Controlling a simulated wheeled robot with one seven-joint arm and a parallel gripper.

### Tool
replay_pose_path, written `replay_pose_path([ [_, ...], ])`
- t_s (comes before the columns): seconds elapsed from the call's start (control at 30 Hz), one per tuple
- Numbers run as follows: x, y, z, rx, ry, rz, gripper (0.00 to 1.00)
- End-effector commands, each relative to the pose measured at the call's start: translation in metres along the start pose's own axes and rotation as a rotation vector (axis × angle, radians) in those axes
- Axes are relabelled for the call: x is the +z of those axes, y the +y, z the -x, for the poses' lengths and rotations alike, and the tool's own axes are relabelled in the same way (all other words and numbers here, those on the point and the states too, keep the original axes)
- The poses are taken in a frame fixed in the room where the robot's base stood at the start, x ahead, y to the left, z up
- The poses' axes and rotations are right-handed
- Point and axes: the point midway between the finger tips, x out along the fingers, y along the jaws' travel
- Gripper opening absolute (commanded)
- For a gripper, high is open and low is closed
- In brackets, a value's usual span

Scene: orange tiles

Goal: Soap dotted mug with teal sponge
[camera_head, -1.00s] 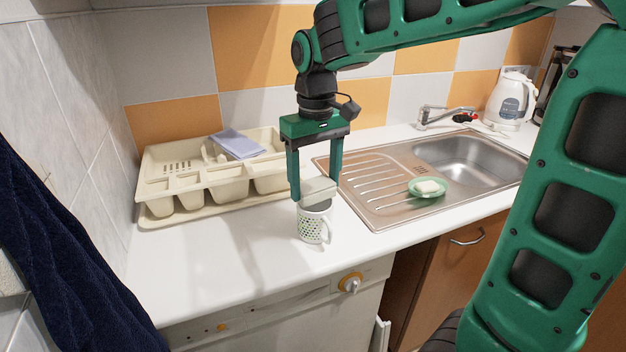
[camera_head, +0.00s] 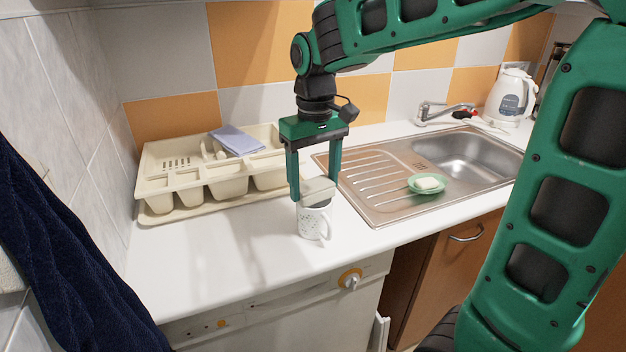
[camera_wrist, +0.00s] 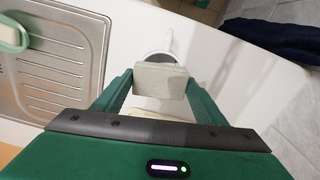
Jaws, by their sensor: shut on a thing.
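My gripper (camera_head: 315,186) points down and is shut on a pale grey-beige block, seemingly the sponge (camera_head: 318,193); no teal shows on it. The sponge also shows between the fingers in the wrist view (camera_wrist: 160,80). The mug (camera_head: 313,222) stands upright on the white counter directly under the sponge, its handle to the right. Its dots look faint under a whitish coat. The sponge covers part of the mug's opening; I cannot tell whether it touches the rim. In the wrist view the mug's rim (camera_wrist: 159,56) shows just beyond the sponge.
A cream rack (camera_head: 160,207) with a blue-lavender cloth-like thing (camera_head: 237,140) stands behind left. The steel sink (camera_head: 365,214) lies to the right, with a green dish (camera_head: 416,191) holding pale soap (camera_head: 427,183) on its drainboard. A kettle (camera_head: 510,96) stands far right. The counter front left is clear.

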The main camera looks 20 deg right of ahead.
Motion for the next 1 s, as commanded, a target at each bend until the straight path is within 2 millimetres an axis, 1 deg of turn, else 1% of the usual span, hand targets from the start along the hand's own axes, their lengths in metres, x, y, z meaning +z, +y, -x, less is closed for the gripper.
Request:
replay_pose_path([
  [0.33,-0.007,0.001,0.000,0.000,0.000,0.000,0.48],
  [0.83,0.007,-0.002,0.000,0.000,0.000,0.001,0.48],
  [1.0,0.009,-0.002,0.000,0.000,-0.001,0.001,0.48],
])
